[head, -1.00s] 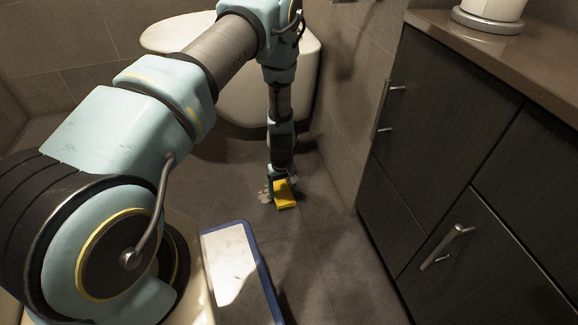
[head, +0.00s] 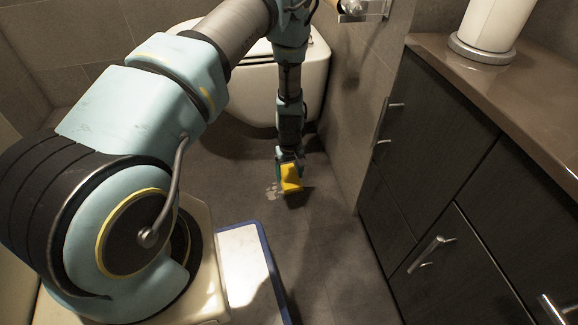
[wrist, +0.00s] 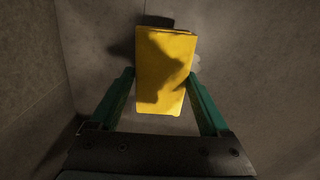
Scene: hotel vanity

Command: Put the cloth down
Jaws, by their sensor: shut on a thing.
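The cloth (head: 291,178) is a folded yellow rectangle, low over the grey floor in front of the toilet in the head view. In the wrist view the cloth (wrist: 163,72) sits between the two green fingers of my gripper (wrist: 162,78) and extends past their tips. My gripper (head: 289,163) points down and is shut on the cloth. Whether the cloth's lower edge touches the floor is hard to tell. A pale stain (head: 274,192) shows on the floor just left of the cloth.
A white toilet (head: 262,88) stands behind my arm. Dark cabinets (head: 440,190) with metal handles line the right side, under a brown counter (head: 530,110) bearing a white cylinder (head: 487,28). The floor between the cloth and the cabinets is clear.

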